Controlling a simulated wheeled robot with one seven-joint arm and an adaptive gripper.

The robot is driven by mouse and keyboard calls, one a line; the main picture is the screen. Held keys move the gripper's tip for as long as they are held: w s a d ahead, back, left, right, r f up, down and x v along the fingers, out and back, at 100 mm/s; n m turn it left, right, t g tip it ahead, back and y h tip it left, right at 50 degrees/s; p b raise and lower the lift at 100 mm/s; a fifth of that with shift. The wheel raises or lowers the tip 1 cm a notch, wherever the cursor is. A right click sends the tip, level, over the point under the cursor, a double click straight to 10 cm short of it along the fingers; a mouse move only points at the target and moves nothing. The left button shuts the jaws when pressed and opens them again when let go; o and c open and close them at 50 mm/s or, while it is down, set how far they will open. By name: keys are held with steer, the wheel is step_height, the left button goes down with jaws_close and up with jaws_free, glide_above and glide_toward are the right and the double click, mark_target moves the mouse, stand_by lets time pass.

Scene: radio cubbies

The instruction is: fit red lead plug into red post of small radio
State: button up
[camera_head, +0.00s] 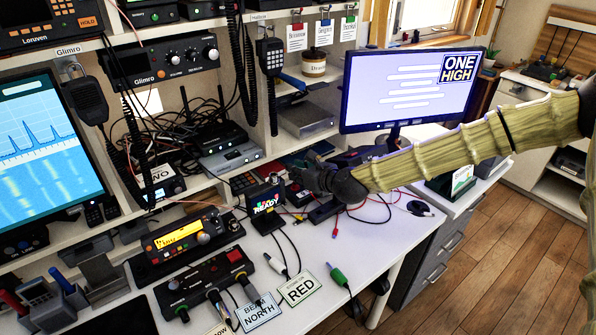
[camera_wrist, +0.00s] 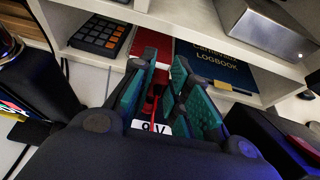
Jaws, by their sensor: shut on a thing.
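My gripper (camera_head: 290,178) is at the back of the desk, just right of and above a small black radio (camera_head: 264,200) whose lit screen reads READY. In the wrist view my gripper (camera_wrist: 160,78) has its teal-padded fingers closed around a narrow red plug (camera_wrist: 150,98). A red lead with a white "9 V" tag (camera_wrist: 153,128) runs from it towards my palm. The small radio (camera_wrist: 30,92) fills the left edge there, apart from the plug. I cannot make out its red post. In the head view the held plug is too small to tell.
A shelf with a red book and a blue logbook (camera_wrist: 222,66) lies beyond my fingertips. A black box (camera_wrist: 275,135) is close on the right. Loose red leads (camera_head: 340,213) lie under my arm. A monitor (camera_head: 408,90) stands behind it.

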steer(key=shift+f+b, duration=0.75)
steer(key=shift+f, duration=0.2)
steer(key=o, duration=0.9)
steer(key=shift+r, duration=0.1)
steer(key=shift+v, duration=6)
steer(key=shift+d, duration=0.1)
